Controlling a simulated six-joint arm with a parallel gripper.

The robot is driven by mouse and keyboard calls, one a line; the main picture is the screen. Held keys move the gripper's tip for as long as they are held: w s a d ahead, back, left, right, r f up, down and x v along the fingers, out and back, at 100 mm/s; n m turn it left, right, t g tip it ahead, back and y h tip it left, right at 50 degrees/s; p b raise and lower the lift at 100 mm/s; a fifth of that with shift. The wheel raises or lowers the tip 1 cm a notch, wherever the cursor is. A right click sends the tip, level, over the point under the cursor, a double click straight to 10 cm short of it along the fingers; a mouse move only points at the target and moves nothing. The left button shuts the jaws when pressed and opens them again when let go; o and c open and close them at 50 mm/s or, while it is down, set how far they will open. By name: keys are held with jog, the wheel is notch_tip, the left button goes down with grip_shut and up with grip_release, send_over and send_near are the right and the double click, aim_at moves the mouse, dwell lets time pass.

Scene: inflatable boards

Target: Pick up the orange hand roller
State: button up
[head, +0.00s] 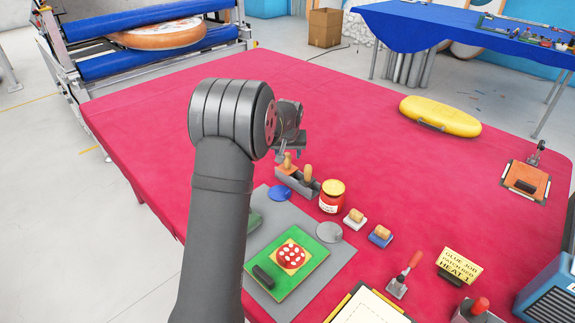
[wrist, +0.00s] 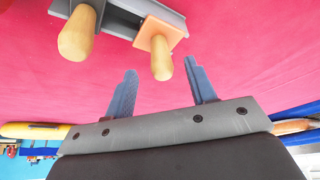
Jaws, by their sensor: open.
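A tool with an orange plate-like part (wrist: 148,36) and a pale wooden handle stands in a grey rack (wrist: 120,8); it seems to be the orange hand roller. Its orange part (head: 285,169) also shows in the head view, just below my gripper (head: 284,155). In the wrist view my gripper (wrist: 160,68) is open and empty, and the handle's end points toward the gap between the two fingers. I cannot tell whether the handle is between the fingers. A second wooden handle (wrist: 78,34) stands beside it in the rack, left of it in the wrist view.
A red jar (head: 331,197) with a yellow lid stands right of the rack. A grey mat (head: 335,255) with a green board (head: 300,275) lies in front. Two small wooden-handled blocks sit right of the mat. The red table is clear behind my gripper, up to a yellow float (head: 440,115).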

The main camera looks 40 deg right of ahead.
aim_at(287, 168)
jog(key=x, duration=0.5)
grip_shut()
jog(key=shift+r, duration=0.1)
notch_tip(287, 168, up, 10)
dwell(0.5)
